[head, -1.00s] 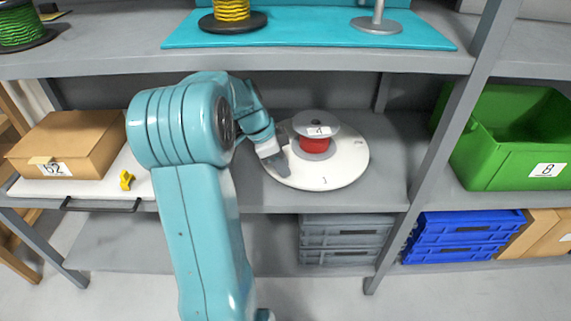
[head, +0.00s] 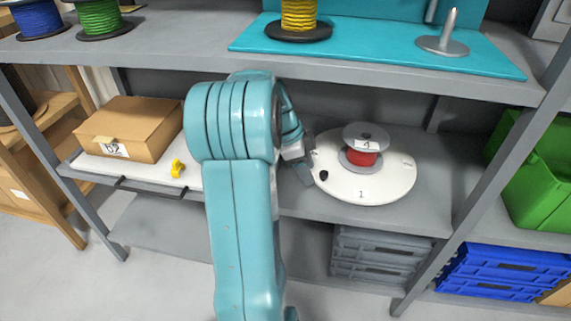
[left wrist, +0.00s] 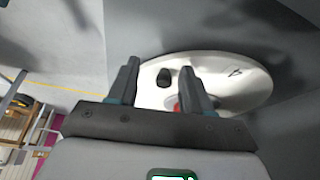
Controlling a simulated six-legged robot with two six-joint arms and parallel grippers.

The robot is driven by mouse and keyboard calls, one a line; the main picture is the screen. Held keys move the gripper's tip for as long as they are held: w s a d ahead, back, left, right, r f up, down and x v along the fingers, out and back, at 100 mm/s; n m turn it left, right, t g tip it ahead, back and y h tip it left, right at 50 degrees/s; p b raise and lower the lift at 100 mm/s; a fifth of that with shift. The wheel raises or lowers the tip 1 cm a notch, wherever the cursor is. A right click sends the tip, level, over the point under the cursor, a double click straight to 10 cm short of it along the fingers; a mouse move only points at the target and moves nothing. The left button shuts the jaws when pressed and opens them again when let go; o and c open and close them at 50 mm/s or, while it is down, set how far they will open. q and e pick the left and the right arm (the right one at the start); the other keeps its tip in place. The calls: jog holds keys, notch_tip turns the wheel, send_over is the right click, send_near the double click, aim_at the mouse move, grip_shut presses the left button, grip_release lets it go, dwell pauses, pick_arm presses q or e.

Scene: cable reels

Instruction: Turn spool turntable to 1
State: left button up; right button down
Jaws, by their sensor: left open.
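The white round turntable (head: 388,190) lies on the middle shelf. It bears a red spool (head: 360,158) with grey flanges and a label on top. A mark "1" shows at the turntable's front rim, and a fainter mark at its right. A black knob (head: 323,175) stands on its left part. My left gripper (head: 304,170) is at the turntable's left edge, beside the knob. In the left wrist view the turntable (left wrist: 245,85) is beyond the open fingers, and the knob (left wrist: 163,77) appears between them, apart from both. My right gripper is not in view.
A cardboard box (head: 130,128) and a yellow piece (head: 177,168) are on a white board at left. The upper shelf, with a yellow spool (head: 298,15), overhangs the turntable. A shelf post (head: 495,165) stands at right. Grey crates (head: 375,255) are below.

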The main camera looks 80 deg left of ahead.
pick_arm(q)
jog(key=s, duration=0.2)
jog(key=s+a, duration=0.1)
jog(key=s, duration=0.1)
jog(key=s+p, duration=0.1)
jog(key=s, duration=0.2)
jog(key=shift+a, duration=0.35)
